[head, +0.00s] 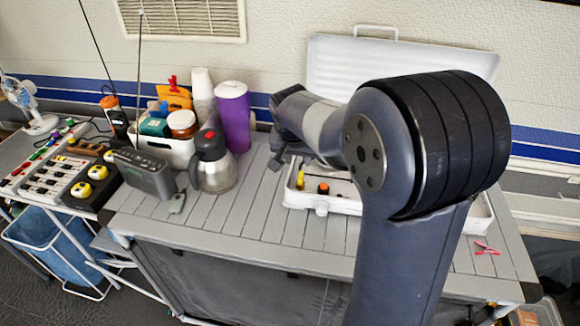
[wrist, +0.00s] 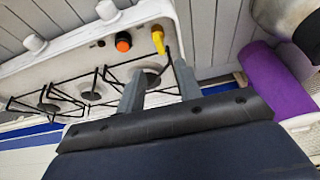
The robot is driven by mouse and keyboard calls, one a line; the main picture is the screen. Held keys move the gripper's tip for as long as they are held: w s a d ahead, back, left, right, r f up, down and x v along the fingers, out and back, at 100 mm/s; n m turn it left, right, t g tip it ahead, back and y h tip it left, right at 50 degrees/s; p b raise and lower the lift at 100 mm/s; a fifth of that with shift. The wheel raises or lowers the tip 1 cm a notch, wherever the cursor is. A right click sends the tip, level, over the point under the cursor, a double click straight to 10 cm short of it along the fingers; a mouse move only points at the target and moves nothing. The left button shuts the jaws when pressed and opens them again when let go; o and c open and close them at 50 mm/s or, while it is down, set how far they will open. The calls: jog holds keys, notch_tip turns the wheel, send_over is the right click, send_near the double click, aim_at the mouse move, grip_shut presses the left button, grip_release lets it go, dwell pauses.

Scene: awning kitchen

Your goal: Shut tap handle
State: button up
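The tap handle, a small yellow lever (wrist: 158,40), stands on the white camping stove (wrist: 75,62) near its right end in the wrist view. It also shows in the head view (head: 300,180), at the left end of the stove (head: 321,204). My gripper (wrist: 160,72) is open, with a clear gap between its two grey fingers. The handle lies just beyond the fingertips, roughly in line with the gap, and nothing is held. In the head view my gripper (head: 277,161) is left of and above the handle. I cannot tell whether a finger touches it.
An orange and black knob (wrist: 123,42) sits beside the handle. Black pan supports (wrist: 90,92) cover the burners. The stove's white lid (head: 330,62) stands raised behind. A purple cup (head: 234,115) and a steel jug (head: 216,172) stand left of my gripper.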

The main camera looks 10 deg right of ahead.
aim_at(300, 176)
jog(key=x, duration=0.9)
jog(key=shift+w+f+p, duration=0.15)
jog(key=shift+f+p, duration=0.2)
jog(key=shift+p, duration=0.05)
jog(key=shift+c, duration=0.2)
grip_shut()
